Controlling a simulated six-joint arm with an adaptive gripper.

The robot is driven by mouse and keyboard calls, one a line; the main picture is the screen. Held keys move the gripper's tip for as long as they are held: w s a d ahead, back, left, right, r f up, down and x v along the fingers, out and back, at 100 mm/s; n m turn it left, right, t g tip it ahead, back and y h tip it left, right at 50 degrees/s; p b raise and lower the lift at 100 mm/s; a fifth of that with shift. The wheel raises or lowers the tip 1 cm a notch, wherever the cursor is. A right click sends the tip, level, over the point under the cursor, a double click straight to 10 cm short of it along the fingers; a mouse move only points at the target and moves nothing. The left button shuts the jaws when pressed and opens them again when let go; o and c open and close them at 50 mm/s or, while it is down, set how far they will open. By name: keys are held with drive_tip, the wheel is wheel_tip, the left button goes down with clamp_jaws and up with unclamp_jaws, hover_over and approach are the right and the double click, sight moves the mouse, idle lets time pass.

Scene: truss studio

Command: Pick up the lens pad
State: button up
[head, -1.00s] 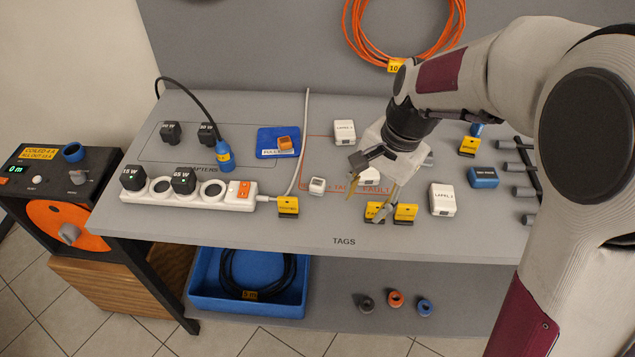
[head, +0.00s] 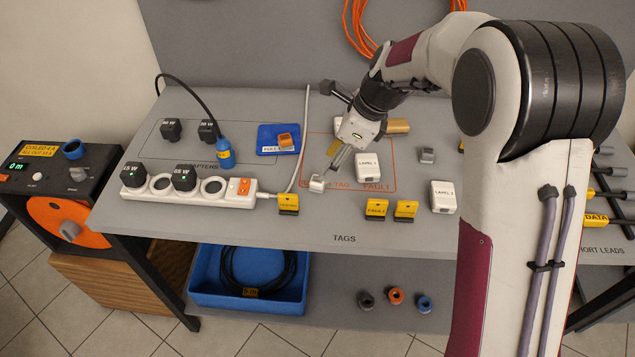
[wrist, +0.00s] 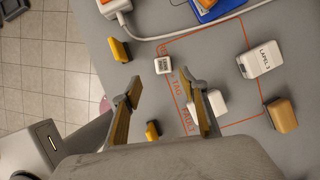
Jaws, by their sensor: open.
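No label reading lens pad is legible, so I cannot tell for sure which thing it is. A small white cube (head: 316,184) with a printed label lies on the grey bench; in the wrist view the cube (wrist: 163,65) is just beyond and between my fingertips. A tan block (head: 397,126) lies behind my gripper, and in the wrist view the block (wrist: 282,115) is to the right of the fingers. My gripper (head: 333,166) is open and empty, tilted down above the bench close to the white cube. The wrist view shows both fingers (wrist: 158,93) spread apart.
White lapel boxes (head: 368,166) (head: 443,197) stand near my gripper. Yellow tags (head: 288,203) (head: 376,209) (head: 405,210) line the front edge. A white power strip (head: 190,190), its cable and a blue tray (head: 268,142) lie left. My arm covers the bench's right part.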

sight(318, 183)
drive_tip(key=shift+m, duration=0.3)
drive_tip(key=shift+x, duration=1.35)
drive_tip(key=shift+w+d+x, duration=0.1)
drive_tip(key=shift+d+x, duration=0.1)
drive_tip(key=shift+x, duration=1.1)
drive_tip(key=shift+w+d+x, duration=0.1)
drive_tip(key=shift+d+x, duration=0.05)
drive_tip(key=shift+x, duration=1.1)
drive_tip(key=shift+f, duration=0.15)
drive_tip(key=c, duration=1)
